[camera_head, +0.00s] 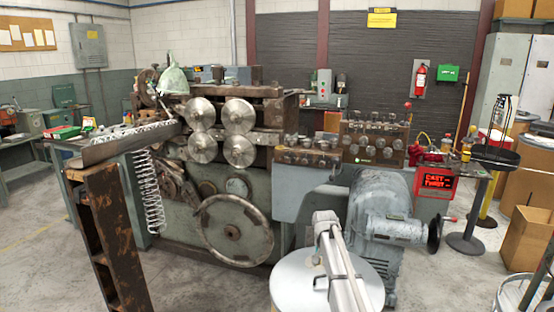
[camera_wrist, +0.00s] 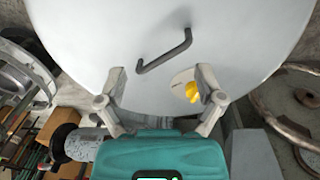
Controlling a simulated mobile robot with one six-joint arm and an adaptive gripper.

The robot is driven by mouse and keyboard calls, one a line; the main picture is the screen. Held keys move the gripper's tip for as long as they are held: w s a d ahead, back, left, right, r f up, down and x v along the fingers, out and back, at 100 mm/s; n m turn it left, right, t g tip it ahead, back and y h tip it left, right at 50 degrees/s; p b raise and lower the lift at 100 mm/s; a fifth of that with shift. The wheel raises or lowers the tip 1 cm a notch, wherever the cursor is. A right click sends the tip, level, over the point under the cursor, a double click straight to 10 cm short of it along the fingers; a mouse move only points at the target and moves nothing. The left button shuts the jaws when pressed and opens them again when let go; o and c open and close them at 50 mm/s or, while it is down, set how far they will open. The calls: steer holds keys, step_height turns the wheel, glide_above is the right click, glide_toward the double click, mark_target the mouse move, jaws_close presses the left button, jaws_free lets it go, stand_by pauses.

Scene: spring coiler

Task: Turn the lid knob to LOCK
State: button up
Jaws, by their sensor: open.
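A round white lid (camera_wrist: 240,35) fills most of the upper wrist view. A dark bar handle (camera_wrist: 165,55) is fixed across it. The yellow lid knob (camera_wrist: 191,91) sits on a small pale plate right of the handle and nearer my gripper; any marking is too small to read. My gripper (camera_wrist: 161,75) is open and empty, its two fingers spread wide over the lid. The knob lies between the fingers, close beside the right one. I cannot tell whether that finger touches it. The knob does not show in the head view.
The green spring-coiling machine with a large flywheel (camera_head: 233,230) stands at centre left. A grey motor housing (camera_head: 385,225) stands right of my arm.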

steer(key=s+f+n+b, duration=0.1)
steer(key=s+f+b, duration=0.2)
steer(key=s, duration=0.7)
steer(key=s+f+n+b, duration=0.2)
steer(key=s+f+b, duration=0.15)
steer(key=s, duration=0.55)
steer(key=s+f+n+b, duration=0.1)
steer(key=s+f+b, duration=0.25)
steer(key=s, duration=0.65)
step_height(320, 180, up, 23)
steer(key=p, duration=2.3)
steer(key=shift+f+y, duration=0.2)
steer(key=shift+y, duration=0.2)
steer(key=shift+a, duration=0.1)
